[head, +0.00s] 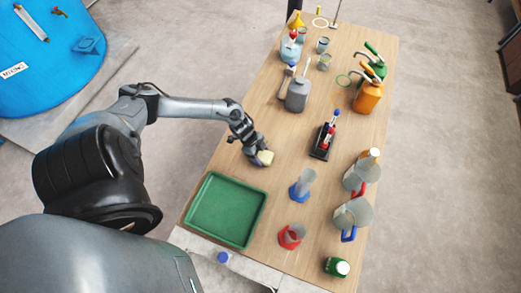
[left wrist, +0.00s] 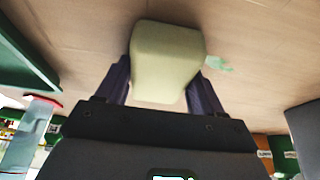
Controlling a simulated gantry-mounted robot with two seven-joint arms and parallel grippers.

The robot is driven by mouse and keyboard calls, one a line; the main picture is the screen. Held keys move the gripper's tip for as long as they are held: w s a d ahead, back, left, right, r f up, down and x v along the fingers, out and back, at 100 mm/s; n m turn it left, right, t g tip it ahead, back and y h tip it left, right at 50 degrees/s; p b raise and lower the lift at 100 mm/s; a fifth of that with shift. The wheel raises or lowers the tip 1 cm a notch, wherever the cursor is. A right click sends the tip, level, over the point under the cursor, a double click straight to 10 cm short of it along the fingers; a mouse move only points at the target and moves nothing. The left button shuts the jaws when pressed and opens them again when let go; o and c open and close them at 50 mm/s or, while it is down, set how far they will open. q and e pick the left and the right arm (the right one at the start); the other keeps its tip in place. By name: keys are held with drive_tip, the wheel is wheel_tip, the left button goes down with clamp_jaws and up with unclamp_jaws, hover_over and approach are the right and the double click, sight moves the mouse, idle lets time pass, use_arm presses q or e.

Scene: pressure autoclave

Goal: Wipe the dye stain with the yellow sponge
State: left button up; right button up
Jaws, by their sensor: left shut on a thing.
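The pale yellow sponge (head: 265,158) is held over the wooden table, beyond the green tray's far right corner. My left gripper (head: 257,150) is shut on it. In the left wrist view the sponge (left wrist: 167,58) sits between the two dark fingers and sticks out past them. A small light green dye stain (left wrist: 218,63) shows on the wood just right of the sponge in that view. I cannot make out the stain in the head view, and I cannot tell whether the sponge touches the table. My right gripper is not in view.
The green tray (head: 247,236) lies at the near left of the table (head: 262,196). A blue-based cylinder (head: 305,183), a red-based one (head: 292,236) and a dark tube rack (head: 323,140) stand to the right. A grey bottle (head: 298,95) stands farther back.

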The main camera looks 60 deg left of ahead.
use_arm(q)
drive_tip(key=shift+s+d, duration=0.3)
drive_tip(key=shift+s, duration=0.1)
wheel_tip(320, 180, up, 7)
drive_tip(key=p, duration=0.6)
drive_tip(key=shift+r+p, duration=0.15)
drive_tip(key=shift+p, duration=0.2)
drive_tip(key=shift+r+p, duration=0.4)
drive_tip(key=shift+d, duration=0.1)
